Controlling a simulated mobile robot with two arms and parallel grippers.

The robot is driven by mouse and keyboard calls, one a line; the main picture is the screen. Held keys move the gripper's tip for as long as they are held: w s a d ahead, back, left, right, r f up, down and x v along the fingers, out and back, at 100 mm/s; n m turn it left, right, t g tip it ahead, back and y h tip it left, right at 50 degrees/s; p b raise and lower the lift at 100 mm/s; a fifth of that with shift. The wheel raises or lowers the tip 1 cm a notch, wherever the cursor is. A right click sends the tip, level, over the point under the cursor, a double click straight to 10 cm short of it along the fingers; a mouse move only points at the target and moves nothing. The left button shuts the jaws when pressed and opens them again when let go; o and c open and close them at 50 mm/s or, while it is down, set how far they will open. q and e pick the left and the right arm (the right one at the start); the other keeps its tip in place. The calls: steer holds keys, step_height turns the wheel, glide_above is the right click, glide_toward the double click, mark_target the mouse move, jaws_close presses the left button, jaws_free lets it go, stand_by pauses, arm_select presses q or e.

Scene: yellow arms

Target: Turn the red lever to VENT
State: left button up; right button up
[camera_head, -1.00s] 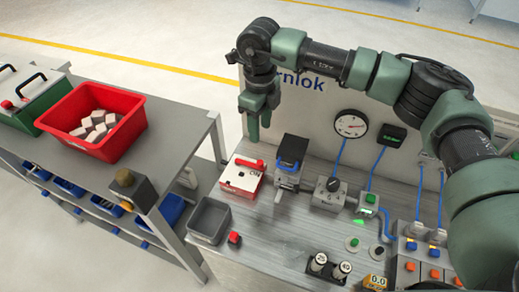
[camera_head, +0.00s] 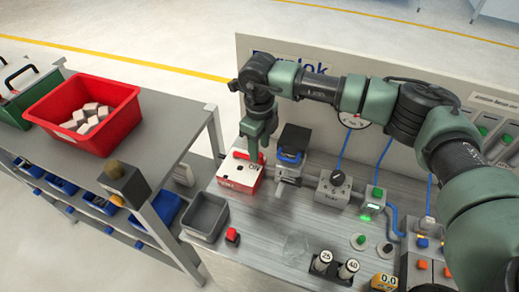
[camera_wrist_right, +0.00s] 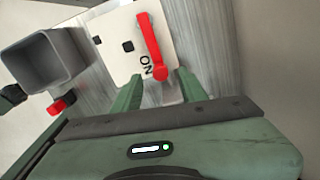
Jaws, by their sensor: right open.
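The red lever (camera_wrist_right: 150,40) lies across the white top of a small box (camera_wrist_right: 122,60) marked ON. The lever's rounded end is nearest my gripper, beside the ON mark. No VENT marking is readable. In the head view the box (camera_head: 238,178) stands at the bench's left end, and the lever (camera_head: 239,154) is partly behind my right gripper (camera_head: 258,145). My right gripper is open and points down at the box. In the wrist view its two fingers (camera_wrist_right: 157,84) are either side of the lever's rounded end; contact cannot be told. My left gripper is not in view.
A grey bin (camera_head: 207,215) and a red button (camera_head: 232,236) stand in front of the box. A shelf with a red crate (camera_head: 85,110) is at left.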

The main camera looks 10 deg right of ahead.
mark_target(248, 155)
steer(key=shift+f, duration=1.4)
jaws_close()
steer(key=shift+w+r, duration=0.1)
